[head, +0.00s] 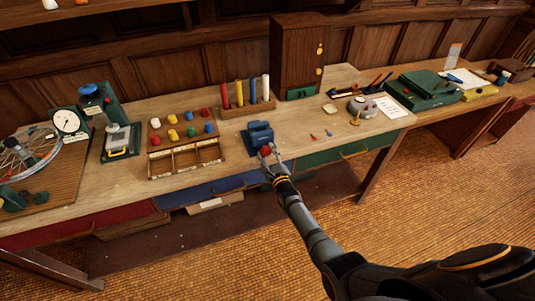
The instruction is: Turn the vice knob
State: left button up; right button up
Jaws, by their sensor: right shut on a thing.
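A small blue vice (260,134) stands near the front edge of the wooden workbench. Its red knob (265,151) faces the front of the bench. My right gripper (268,153) reaches up from the lower right and is shut on the red knob. Its fingers hide part of the knob and the lower front of the vice. My left gripper is not in the head view.
Left of the vice are a sectioned wooden tray (186,159) and a board of coloured knobs. Behind it are a rack of coloured rods (247,107) and a wooden cabinet (298,55). Small loose pieces lie to the right. A blue drawer (212,188) is below.

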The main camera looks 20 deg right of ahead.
jog(key=shift+f, duration=0.15)
jog(key=o, duration=1.1)
jog(key=shift+o, duration=0.2)
jog(key=s, duration=1.2)
jog(key=shift+d, duration=0.2)
